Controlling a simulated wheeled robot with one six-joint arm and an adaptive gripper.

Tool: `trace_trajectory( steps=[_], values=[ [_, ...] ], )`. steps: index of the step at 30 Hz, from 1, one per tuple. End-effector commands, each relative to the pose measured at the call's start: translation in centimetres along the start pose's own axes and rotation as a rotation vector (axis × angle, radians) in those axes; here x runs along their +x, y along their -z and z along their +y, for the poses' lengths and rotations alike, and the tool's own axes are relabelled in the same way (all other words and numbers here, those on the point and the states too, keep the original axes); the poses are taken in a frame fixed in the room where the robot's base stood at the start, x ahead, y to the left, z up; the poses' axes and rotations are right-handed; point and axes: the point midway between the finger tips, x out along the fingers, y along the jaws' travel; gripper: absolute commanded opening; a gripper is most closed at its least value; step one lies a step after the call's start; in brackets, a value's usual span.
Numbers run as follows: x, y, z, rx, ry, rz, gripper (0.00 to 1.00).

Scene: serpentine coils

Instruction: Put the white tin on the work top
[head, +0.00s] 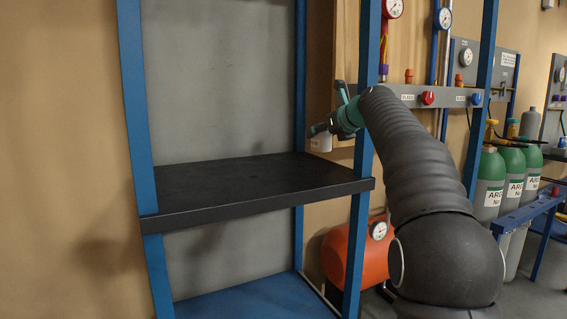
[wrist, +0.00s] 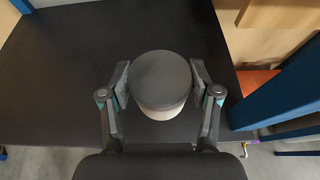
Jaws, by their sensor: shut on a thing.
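The white tin (head: 321,143) hangs in my gripper (head: 327,127) near the right end of the black work top in the head view. In the wrist view the tin (wrist: 162,82) shows a dark round top and a pale side, and my gripper (wrist: 161,85) is shut on it from both sides. The work top (head: 255,186) is a bare black shelf in a blue frame. It spreads under the tin in the wrist view (wrist: 60,70). The gap between the tin's base and the work top cannot be told exactly.
Blue posts (head: 364,180) stand at the corners of the work top, one close to my arm. An orange tank (head: 345,254) sits below right. Green gas bottles (head: 488,185) and a gauge panel (head: 420,96) are further right. The work top's left and middle are clear.

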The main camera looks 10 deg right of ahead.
Motion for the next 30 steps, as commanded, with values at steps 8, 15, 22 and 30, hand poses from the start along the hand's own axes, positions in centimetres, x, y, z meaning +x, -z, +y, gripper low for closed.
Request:
trace_trajectory(
  steps=[8, 15, 22, 30],
  values=[
    [5.2, 1.4, 4.2, -0.003, -0.008, 0.001, 0.18],
    [7.2, 2.0, 5.5, -0.003, -0.003, -0.001, 0.18],
    [8.2, 4.6, 5.4, 0.000, -0.001, 0.002, 0.18],
    [8.7, 5.8, 5.3, -0.002, 0.001, -0.001, 0.18]
  ],
)
